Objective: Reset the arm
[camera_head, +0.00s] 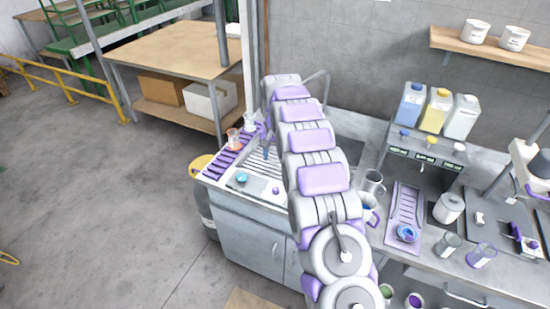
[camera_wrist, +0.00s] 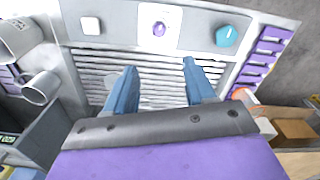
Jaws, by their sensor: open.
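My arm (camera_head: 323,178) stretches over the sink counter and hides part of it in the head view. In the wrist view my gripper (camera_wrist: 158,72) is open. Its two blue fingers are apart, with nothing between them, above the slatted drainboard (camera_wrist: 160,98). In the head view only a small blue part, apparently a finger, shows left of the arm. A teal item (camera_head: 242,178) and a small purple item (camera_head: 276,190) sit on a pale strip at the drainboard's front. In the wrist view the teal item (camera_wrist: 227,36), the purple item (camera_wrist: 158,29) and a white square item (camera_wrist: 91,26) form a row.
A purple rack (camera_head: 222,163) lines the counter's left end, with a red-based beaker (camera_head: 234,139) at its back. Metal mugs (camera_head: 373,183), a purple tray (camera_head: 405,205) and a white jar (camera_head: 448,208) stand right of my arm. Bottles (camera_head: 436,110) stand on a raised shelf behind.

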